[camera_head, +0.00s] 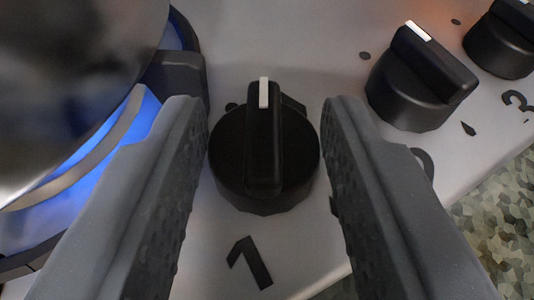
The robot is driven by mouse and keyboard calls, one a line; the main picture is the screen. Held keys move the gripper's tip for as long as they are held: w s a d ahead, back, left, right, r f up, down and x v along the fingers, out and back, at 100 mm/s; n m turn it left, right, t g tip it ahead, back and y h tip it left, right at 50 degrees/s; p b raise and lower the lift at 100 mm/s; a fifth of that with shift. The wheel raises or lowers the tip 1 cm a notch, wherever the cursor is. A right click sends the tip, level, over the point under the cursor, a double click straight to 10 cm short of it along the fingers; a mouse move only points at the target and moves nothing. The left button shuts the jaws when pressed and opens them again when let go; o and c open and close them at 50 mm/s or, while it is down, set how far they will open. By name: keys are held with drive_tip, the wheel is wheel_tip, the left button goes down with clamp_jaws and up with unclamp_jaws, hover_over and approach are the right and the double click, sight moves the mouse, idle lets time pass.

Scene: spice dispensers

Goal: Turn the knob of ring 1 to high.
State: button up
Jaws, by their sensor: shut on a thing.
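The knob of ring 1 (264,155) is round and black with a raised grip bar. Its white pointer line is toward the top of the picture. A black "1" (249,262) is printed on the panel below it. My gripper (265,112) is shut on this knob, with one grey finger on its left side and one on its right. The fingers cover parts of the panel on both sides, including most of the marking to the right of the knob.
A shiny metal pot (70,80) stands at the left over a burner with a blue glow (120,135). A second black knob (420,80) is close to the right finger. A third knob (503,40) is at the top right, near a "3" (517,100). The panel edge runs along the lower right.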

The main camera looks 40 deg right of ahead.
drive_tip(key=shift+d, duration=0.1)
idle(0.3)
drive_tip(key=o, duration=1)
drive_tip(key=shift+s, duration=0.1)
drive_tip(key=v, duration=1.1)
drive_tip(key=shift+p, duration=0.35)
drive_tip(key=shift+b+v, duration=1.3)
drive_tip(key=shift+b, duration=1.55)
